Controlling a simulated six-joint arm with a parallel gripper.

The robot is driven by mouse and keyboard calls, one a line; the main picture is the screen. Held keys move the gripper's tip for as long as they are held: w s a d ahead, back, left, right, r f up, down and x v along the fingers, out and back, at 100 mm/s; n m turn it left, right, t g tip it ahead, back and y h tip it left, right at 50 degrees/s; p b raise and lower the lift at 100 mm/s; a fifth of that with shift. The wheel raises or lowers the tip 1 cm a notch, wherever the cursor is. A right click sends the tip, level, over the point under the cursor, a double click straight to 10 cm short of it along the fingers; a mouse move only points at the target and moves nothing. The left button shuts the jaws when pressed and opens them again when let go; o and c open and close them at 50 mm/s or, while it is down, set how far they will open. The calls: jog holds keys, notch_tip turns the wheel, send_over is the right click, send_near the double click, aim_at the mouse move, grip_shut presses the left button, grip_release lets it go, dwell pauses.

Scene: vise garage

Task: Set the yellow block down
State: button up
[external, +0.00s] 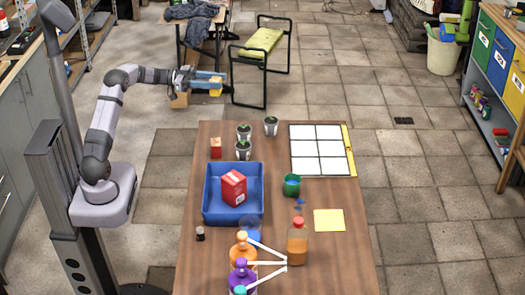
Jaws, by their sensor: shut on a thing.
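My gripper (210,84) is at the upper left of the external view, held out in the air past the far left end of the brown table (350,262). It is shut on the small yellow block (216,93), which shows between and just below the blue-grey fingers. The block is apart from the table top. Part of it is hidden by the fingers.
On the table are a blue tray (210,212) holding a red box (233,188), potted plants (271,126), a white grid board (318,133), a green cup (292,186), a yellow sheet (329,220) and several bottles (297,243). The right front is clear.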

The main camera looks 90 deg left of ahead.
notch_tip(320, 180, down, 10)
jog(key=b, duration=0.8)
jog(key=shift+f, duration=0.1)
jog(key=shift+f, duration=4.75)
jog(key=shift+f, duration=0.1)
jog(key=shift+f, duration=0.1)
jog(key=o, duration=1)
jog(key=shift+o, duration=0.2)
jog(key=shift+f+b, duration=0.15)
jog(key=shift+b, duration=0.35)
jog(key=shift+o, duration=0.5)
jog(key=shift+s+a+f+b, duration=0.15)
jog(key=shift+s+a, duration=0.15)
jog(key=shift+s, duration=1.5)
jog(key=shift+s+a+r+b, duration=0.15)
jog(key=shift+s+a, duration=0.15)
jog(key=shift+s, duration=1.5)
